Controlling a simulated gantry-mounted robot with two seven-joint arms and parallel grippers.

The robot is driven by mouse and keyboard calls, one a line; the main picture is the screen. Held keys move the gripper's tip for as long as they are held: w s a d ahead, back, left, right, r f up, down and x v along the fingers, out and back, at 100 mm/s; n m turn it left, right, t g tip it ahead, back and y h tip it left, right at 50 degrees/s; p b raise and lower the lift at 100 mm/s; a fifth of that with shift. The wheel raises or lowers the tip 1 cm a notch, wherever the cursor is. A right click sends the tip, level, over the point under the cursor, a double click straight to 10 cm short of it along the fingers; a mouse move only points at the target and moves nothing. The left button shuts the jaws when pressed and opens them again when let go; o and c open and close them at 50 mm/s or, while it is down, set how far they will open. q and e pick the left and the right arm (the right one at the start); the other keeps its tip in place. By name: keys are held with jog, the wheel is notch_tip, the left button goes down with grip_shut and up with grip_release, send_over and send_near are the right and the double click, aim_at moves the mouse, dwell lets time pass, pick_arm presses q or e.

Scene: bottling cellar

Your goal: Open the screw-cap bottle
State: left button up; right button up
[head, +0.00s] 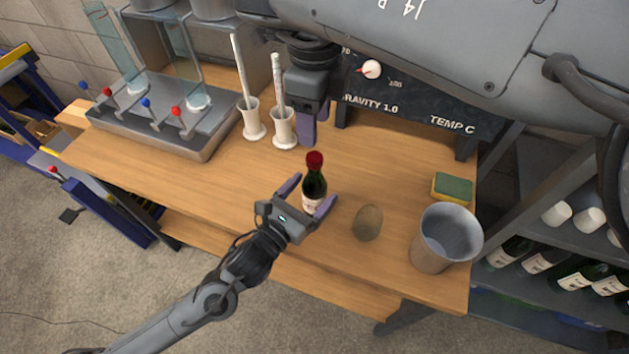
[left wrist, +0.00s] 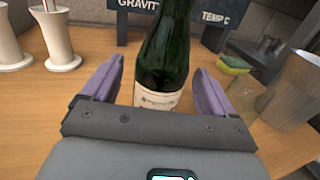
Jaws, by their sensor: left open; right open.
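A dark green bottle (head: 313,186) with a red cap (head: 314,160) and a pale label stands upright on the wooden bench (head: 200,190). My left gripper (head: 312,193) is open, with its purple fingers on either side of the bottle. In the left wrist view the bottle (left wrist: 164,60) stands between the spread fingers (left wrist: 158,90), with a gap on both sides; its cap is out of that frame. My right gripper (head: 310,128) hangs behind and above the bottle, pointing down, apart from the cap. Its fingers are partly seen edge-on.
A grey metal cup (head: 432,245), a sponge (head: 452,187) and a small roundish object (head: 367,222) are to the right. White holders (head: 284,128) and a metal apparatus (head: 160,125) are at the left. A sign panel (head: 410,105) stands behind. My right arm fills the upper right.

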pick_arm(q)
jog(key=shift+x, duration=0.8)
